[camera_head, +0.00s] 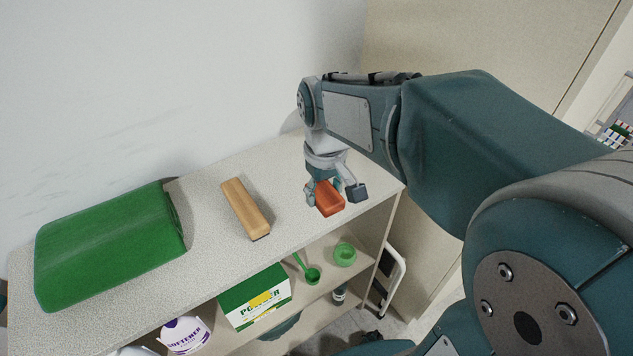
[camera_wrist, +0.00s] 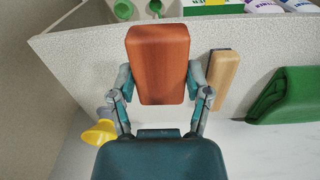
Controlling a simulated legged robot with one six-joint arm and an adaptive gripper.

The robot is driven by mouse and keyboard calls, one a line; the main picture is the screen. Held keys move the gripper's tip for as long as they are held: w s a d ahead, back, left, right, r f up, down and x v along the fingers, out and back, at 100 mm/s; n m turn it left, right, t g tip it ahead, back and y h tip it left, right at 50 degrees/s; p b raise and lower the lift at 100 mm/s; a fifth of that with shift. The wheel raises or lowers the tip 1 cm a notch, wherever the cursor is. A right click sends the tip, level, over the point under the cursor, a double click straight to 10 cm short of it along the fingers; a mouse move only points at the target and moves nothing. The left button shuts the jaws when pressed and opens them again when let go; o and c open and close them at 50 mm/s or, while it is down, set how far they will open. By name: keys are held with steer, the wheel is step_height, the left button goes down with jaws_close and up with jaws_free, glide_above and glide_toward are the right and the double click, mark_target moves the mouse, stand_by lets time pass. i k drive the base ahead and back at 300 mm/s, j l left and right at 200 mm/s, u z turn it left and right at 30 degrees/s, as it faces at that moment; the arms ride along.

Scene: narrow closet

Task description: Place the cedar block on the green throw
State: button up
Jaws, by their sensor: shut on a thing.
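The cedar block is a reddish-brown block (camera_head: 329,199) at the right end of the shelf top. It also shows in the wrist view (camera_wrist: 158,65), between the two fingers. My gripper (camera_head: 335,192) is shut on it, with a finger on each side. I cannot tell whether the block touches the shelf top. The green throw (camera_head: 110,245) lies folded at the left end of the same surface. It shows at the right edge of the wrist view (camera_wrist: 287,97).
A tan brush-like block (camera_head: 245,208) lies between my gripper and the throw. The shelf top (camera_head: 205,258) is otherwise mostly clear. On the shelf below are a green powder box (camera_head: 254,298), a softener tub (camera_head: 184,335), a green scoop (camera_head: 312,274) and a green cup (camera_head: 345,254).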

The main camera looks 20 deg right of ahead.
mark_target(103, 247)
steer(key=j+u, duration=0.5)
steer(key=j, duration=1)
steer(key=i, duration=0.1)
